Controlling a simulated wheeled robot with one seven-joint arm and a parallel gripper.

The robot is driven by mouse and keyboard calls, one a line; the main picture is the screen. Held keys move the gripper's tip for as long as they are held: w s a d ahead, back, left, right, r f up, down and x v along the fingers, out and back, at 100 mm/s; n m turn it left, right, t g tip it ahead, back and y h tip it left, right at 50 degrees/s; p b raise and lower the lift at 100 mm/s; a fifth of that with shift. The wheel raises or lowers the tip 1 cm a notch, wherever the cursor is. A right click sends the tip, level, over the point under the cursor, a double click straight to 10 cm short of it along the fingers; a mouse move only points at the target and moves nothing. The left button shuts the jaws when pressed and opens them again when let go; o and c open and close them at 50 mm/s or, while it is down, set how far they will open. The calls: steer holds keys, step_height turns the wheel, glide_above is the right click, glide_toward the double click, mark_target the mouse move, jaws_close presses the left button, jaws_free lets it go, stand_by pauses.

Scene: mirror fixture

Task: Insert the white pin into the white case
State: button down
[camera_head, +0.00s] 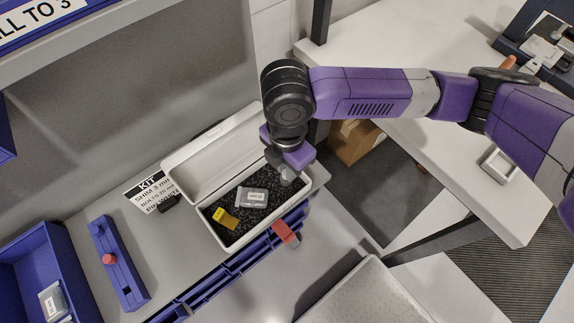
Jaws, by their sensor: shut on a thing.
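The white case (212,237) stands open on the grey bench, its lid (205,160) tilted back on the far left side. Dark foam (238,188) lines it. A yellow piece (225,218) and a light grey labelled block (251,198) sit in the foam. My gripper (288,177) points down over the right end of the case and is shut on a small pale piece, which looks like the white pin. The piece is mostly hidden by the fingers. I cannot tell whether its lower end touches the foam.
A kit card (150,190) lies left of the case. A blue fixture with a red knob (109,259) and a blue bin (30,262) are farther left. A blue rail with a red part (286,232) runs along the bench front. A white table (420,170) stands right.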

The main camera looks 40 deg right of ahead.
steer(key=c, duration=1.3)
jaws_free()
steer(key=shift+o, duration=0.3)
steer(key=o, duration=0.4)
steer(key=shift+c, duration=0.2)
steer(key=shift+r+p, duration=2.5)
steer(key=shift+r, duration=0.55)
